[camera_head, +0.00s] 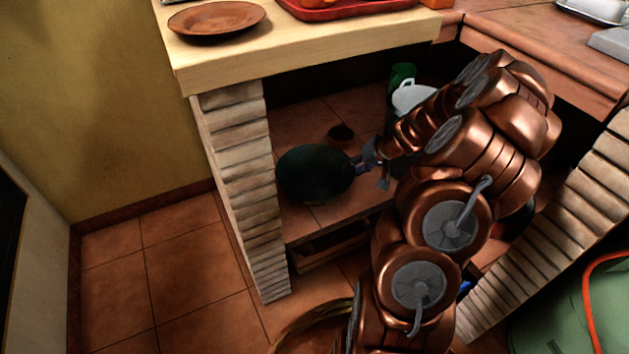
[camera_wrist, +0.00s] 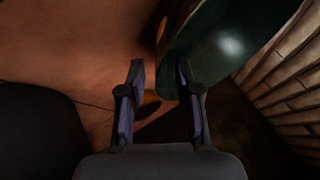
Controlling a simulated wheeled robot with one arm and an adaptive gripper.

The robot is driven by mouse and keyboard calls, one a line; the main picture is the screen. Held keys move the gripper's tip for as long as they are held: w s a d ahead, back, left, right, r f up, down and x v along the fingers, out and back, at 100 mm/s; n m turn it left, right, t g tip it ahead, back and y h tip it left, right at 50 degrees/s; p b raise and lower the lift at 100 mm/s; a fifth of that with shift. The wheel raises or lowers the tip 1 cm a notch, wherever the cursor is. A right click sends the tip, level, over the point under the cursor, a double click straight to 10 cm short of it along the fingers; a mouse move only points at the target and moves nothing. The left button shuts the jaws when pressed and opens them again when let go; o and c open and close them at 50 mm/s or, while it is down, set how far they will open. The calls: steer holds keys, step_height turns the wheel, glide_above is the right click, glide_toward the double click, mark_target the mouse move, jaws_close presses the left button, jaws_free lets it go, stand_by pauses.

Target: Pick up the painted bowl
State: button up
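The painted bowl (camera_head: 315,173) is a dark green round bowl on the tiled shelf under the counter. In the wrist view its dark, shiny inside (camera_wrist: 225,45) fills the upper right, with a brownish edge along its left side. My gripper (camera_head: 368,158) is at the bowl's right edge in the head view. In the wrist view my gripper (camera_wrist: 160,75) has its two fingers apart, with the bowl's near-left edge between or just beyond them. The right fingertip overlaps the bowl; the left one shows clear of it. I cannot tell whether either finger touches it.
A small dark pot (camera_head: 341,132) stands behind the bowl. A white bucket (camera_head: 412,97) and a green object (camera_head: 402,75) stand farther back. A brick pillar (camera_head: 240,185) bounds the shelf at left, and the countertop (camera_head: 330,55) overhangs it.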

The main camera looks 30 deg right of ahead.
mark_target(335, 180)
steer(key=b+x, duration=0.2)
steer(key=x, duration=0.3)
steer(key=shift+w+f+b, duration=0.25)
steer(key=shift+f+b, duration=0.05)
steer(key=shift+b, duration=0.1)
steer(key=shift+r, duration=0.1)
jaws_close()
